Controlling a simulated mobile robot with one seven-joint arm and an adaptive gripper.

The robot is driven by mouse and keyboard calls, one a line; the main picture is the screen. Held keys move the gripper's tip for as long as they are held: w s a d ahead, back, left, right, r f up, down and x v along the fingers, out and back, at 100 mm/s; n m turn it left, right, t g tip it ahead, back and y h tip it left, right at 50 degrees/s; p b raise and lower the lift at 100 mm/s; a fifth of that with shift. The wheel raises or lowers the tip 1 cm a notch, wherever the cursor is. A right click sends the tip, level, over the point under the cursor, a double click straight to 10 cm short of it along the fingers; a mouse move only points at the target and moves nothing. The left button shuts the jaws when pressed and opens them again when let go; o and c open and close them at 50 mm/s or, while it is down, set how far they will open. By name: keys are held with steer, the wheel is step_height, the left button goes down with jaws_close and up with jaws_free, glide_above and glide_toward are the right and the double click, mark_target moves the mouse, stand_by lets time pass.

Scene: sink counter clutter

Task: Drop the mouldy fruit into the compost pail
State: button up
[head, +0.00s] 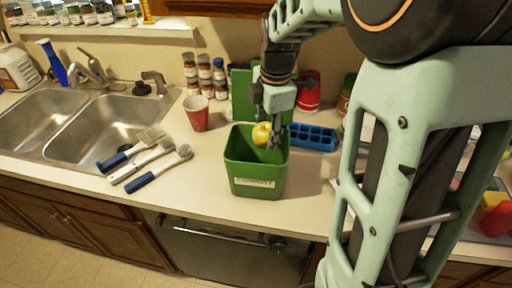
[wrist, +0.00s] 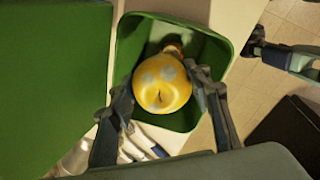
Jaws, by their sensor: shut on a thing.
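The mouldy fruit (wrist: 163,92) is yellow with pale grey-blue patches. My gripper (wrist: 163,100) is shut on it, one finger on each side. In the head view the fruit (head: 262,134) shows at the fingertips of my gripper (head: 270,138), over the pail's opening. The compost pail (head: 257,186) is green, square and open-topped, with a white label on its front, and stands upright on the counter. In the wrist view the pail's rim (wrist: 215,38) surrounds the fruit. Something brownish (wrist: 172,45) shows beyond the fruit inside the pail; I cannot tell what it is.
A blue ice-cube tray (head: 313,137) lies right of the pail, with a green board (head: 243,95) behind. A red cup (head: 196,113) and several brushes (head: 150,160) are to the left, near the double sink (head: 100,118). Spice jars (head: 205,75) stand at the back.

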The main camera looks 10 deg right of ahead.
step_height(320, 180, down, 2)
steer(key=shift+b, duration=0.4)
steer(key=o, duration=1.4)
steer(key=shift+c, duration=0.2)
steer(key=r, duration=0.4)
steer(key=s+r, duration=0.1)
steer(key=r, duration=0.7)
steer(key=shift+s+d, duration=0.15)
steer(key=shift+s, duration=0.25)
